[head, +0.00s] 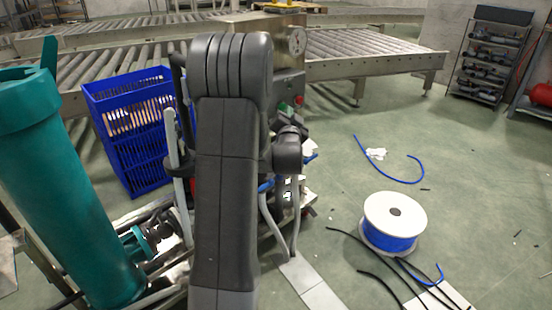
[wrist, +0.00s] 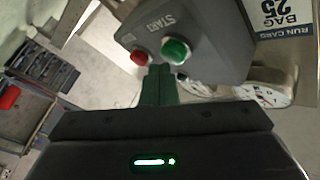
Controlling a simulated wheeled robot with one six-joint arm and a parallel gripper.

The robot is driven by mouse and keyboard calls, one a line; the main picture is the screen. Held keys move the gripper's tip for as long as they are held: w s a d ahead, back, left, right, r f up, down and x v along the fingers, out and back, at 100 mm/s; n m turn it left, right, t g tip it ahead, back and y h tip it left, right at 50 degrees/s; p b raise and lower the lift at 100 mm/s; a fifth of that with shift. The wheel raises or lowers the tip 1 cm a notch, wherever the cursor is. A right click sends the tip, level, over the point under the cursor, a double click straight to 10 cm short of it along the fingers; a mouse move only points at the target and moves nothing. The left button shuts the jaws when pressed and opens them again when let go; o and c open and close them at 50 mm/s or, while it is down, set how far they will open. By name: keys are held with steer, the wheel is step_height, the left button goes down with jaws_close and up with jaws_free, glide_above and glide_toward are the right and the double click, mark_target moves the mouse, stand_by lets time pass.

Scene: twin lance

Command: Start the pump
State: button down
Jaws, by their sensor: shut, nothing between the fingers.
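A grey control box (wrist: 205,38) with a START label fills the upper middle of the wrist view. It carries a green button (wrist: 176,51) beside START and a red button (wrist: 139,58) to its left. The red button also shows in the head view (head: 300,99), right of my arm. My gripper (wrist: 159,70) is shut and empty, its green fingertips overlapping the box's lower edge between the two buttons. I cannot tell whether the tips touch the box. In the head view my arm hides part of the machine.
A teal cylinder (head: 60,190) stands at left, beside a blue crate (head: 128,140). A white spool of blue hose (head: 395,222) and loose hoses lie on the floor at right. Roller conveyors (head: 365,48) run behind.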

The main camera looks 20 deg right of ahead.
steer(key=shift+w, duration=0.15)
stand_by(0.4)
steer(key=shift+w+a+b, duration=0.15)
steer(key=shift+w+b, duration=0.1)
steer(key=shift+b, duration=0.1)
steer(key=shift+s+b, duration=0.4)
steer(key=shift+b, duration=0.05)
steer(key=shift+d, duration=0.2)
steer(key=s+b, duration=0.1)
steer(key=s+d, duration=0.1)
steer(key=s, duration=0.1)
steer(key=s+d+b, duration=0.1)
steer(key=s, duration=0.1)
steer(key=shift+s+d+b, duration=0.1)
steer(key=shift+s+b, duration=0.15)
steer(key=shift+b, duration=0.1)
stand_by(0.7)
